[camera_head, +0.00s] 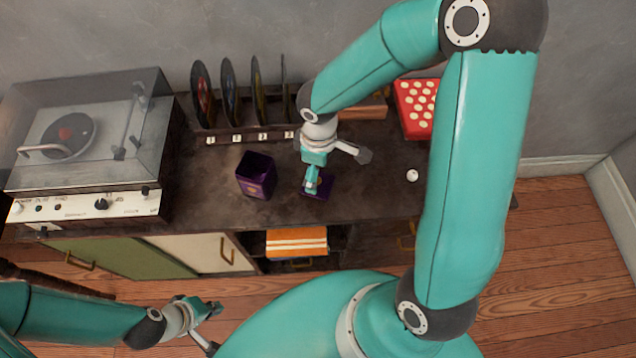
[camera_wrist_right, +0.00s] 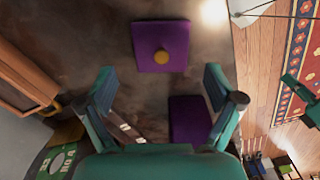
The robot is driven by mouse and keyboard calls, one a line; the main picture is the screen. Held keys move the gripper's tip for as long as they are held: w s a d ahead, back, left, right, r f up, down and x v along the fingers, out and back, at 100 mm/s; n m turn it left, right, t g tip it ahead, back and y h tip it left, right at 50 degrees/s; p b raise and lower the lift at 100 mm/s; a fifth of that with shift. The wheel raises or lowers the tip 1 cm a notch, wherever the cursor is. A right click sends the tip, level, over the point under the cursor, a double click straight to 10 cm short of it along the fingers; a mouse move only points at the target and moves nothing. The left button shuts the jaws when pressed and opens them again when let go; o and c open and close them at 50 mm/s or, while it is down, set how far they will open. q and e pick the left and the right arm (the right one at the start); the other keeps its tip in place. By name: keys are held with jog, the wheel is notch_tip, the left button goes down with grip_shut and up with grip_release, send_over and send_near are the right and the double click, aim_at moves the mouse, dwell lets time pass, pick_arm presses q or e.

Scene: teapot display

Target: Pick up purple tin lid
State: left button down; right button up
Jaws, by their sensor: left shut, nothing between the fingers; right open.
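The purple tin lid (camera_head: 325,188) lies on the dark cabinet top, partly hidden by my right gripper (camera_head: 312,180) in the head view. In the right wrist view the lid (camera_wrist_right: 158,60) is square and flat, with a round gold knob on it, just past the open fingers (camera_wrist_right: 160,85). The fingers are apart and nothing is held. The open purple tin (camera_head: 256,175) stands upright to the left of the lid. It also shows in the right wrist view (camera_wrist_right: 188,120), partly hidden by my gripper. My left gripper (camera_head: 207,310) is low at the front, shut and empty.
A record player (camera_head: 85,150) stands on the left of the cabinet top. A rack of records (camera_head: 229,92) is behind the tin. A red box with pale dots (camera_head: 416,105) and a small white ball (camera_head: 412,175) are on the right.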

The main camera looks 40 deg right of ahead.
aim_at(318, 180)
jog(key=shift+a+f, duration=0.1)
jog(key=shift+f, duration=2.6)
jog(key=c, duration=1)
jog(key=shift+r, duration=0.1)
